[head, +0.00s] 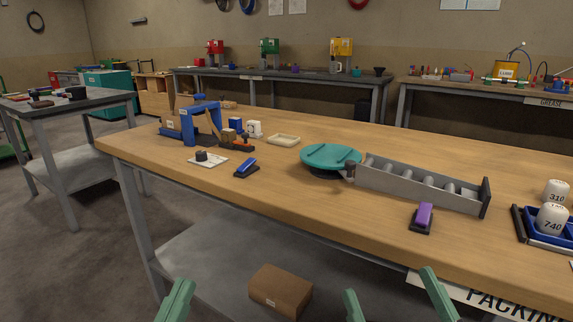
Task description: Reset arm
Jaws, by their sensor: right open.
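My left gripper (177,300) shows at the bottom edge, left of centre, as a green finger part in front of the wooden bench. Most of it is cut off by the frame, so I cannot tell its opening. My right gripper (389,281) shows at the bottom edge, right of centre. Its two green fingers stand apart with nothing seen between them. Both grippers appear on the near side of the wooden bench (270,180), with no contact visible.
On the bench are a blue frame device (187,128), a teal turntable (331,157), a grey roller chute (420,187), a purple-topped block (424,215) and a blue tray (540,238) with white drums (552,221). A cardboard box (280,291) sits below.

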